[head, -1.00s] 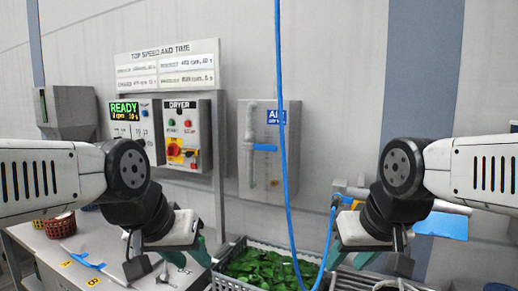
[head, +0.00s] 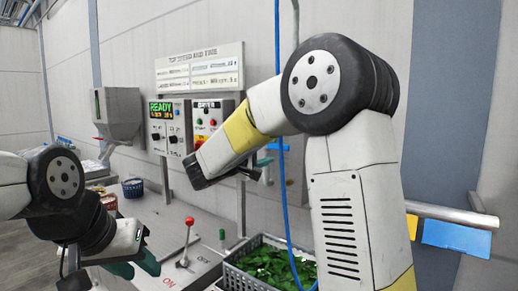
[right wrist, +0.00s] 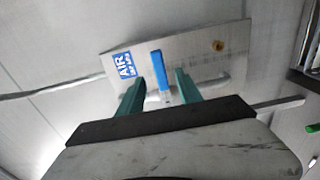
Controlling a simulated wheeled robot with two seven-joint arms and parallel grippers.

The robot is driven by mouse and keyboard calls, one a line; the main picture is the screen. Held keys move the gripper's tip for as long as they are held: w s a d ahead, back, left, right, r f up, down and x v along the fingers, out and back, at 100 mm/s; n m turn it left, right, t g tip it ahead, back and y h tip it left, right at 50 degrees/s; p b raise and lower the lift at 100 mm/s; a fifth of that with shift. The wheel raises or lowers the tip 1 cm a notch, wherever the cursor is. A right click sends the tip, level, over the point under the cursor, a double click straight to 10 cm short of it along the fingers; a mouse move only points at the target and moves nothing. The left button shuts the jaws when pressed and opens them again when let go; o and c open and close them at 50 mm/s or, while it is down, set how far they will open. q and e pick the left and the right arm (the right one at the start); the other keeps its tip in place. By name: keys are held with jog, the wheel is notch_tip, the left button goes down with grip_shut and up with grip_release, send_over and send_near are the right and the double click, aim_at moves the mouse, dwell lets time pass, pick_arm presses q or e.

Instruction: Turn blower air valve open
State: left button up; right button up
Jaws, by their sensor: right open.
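The blower air valve is a blue lever handle on a grey panel labelled AIR. In the right wrist view the handle (right wrist: 160,70) lies crosswise to its pale pipe (right wrist: 215,82). My right gripper (right wrist: 158,85) is open there, one green finger on each side of the handle's lower part in the picture; I cannot tell whether either touches it. In the head view the handle (head: 277,147) shows just beyond my right forearm, which hides most of the panel and the right fingers. My left gripper (head: 136,266) is low at the left, its green fingers apart and empty.
A blue hose (head: 279,195) hangs in front of the panel. A crate of greens (head: 232,275) stands below it. A red-knobbed lever (head: 189,222) rises from the counter on the left. The dryer control box (head: 207,108) is on the wall, left of my forearm.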

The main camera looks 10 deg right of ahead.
aim_at(278, 148)
jog(key=x, duration=0.7)
jog(key=shift+w+d, duration=0.25)
jog(key=shift+w, duration=0.1)
grip_shut()
dwell(1.0)
